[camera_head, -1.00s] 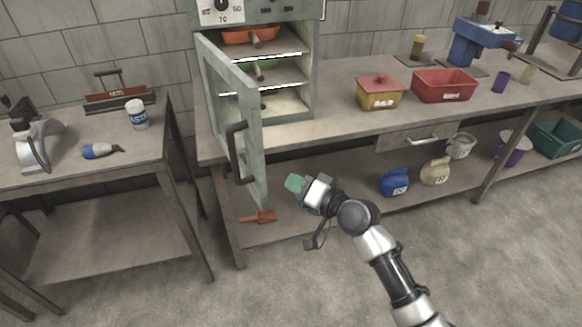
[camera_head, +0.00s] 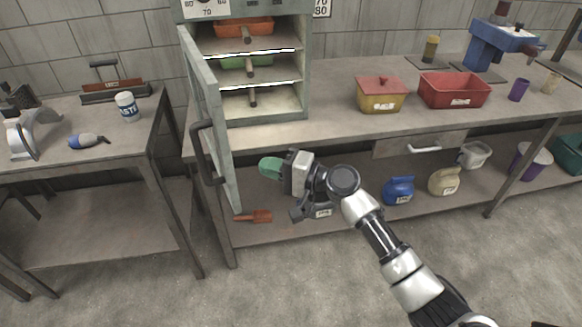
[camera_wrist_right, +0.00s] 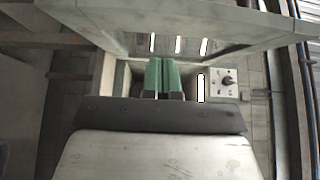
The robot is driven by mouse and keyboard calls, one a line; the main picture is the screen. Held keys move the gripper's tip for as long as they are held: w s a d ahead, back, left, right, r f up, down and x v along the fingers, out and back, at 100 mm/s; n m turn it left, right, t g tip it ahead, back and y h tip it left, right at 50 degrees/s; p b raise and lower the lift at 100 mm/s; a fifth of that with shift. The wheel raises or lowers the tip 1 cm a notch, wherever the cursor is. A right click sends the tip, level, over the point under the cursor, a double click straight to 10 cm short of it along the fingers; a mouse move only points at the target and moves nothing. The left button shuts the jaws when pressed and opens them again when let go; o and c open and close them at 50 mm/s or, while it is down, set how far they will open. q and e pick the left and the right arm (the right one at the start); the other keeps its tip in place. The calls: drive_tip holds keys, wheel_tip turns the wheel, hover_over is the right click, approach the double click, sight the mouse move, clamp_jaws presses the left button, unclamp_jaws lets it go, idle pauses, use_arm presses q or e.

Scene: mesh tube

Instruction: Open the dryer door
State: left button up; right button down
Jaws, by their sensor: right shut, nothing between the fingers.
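The dryer (camera_head: 306,75) is a grey cabinet on the workbench with lit shelves inside. Its door (camera_head: 208,120) is hinged at the left and stands swung wide open, with a dark handle (camera_head: 207,155) on its outer face. My right gripper (camera_head: 268,167), with green fingers, is shut and empty. It is in front of the bench, right of the open door's inner side and apart from it in the head view. In the right wrist view the shut green fingers (camera_wrist_right: 164,76) point toward the cabinet, with the door panel (camera_wrist_right: 180,35) across the top. My left gripper is not in view.
Inside the dryer are an orange tray (camera_head: 245,27) and a green tray (camera_head: 245,62). A yellow box (camera_head: 381,100) and a red bin (camera_head: 453,90) stand on the bench. An orange-handled tool (camera_head: 254,216) lies on the lower shelf. A side table (camera_head: 75,160) stands left.

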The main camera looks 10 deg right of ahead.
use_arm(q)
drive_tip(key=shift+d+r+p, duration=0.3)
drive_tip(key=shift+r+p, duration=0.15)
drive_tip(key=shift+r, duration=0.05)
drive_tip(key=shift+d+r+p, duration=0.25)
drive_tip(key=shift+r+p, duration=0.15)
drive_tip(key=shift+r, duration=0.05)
use_arm(e)
drive_tip(key=a, duration=0.5)
drive_tip(key=shift+s, duration=0.2)
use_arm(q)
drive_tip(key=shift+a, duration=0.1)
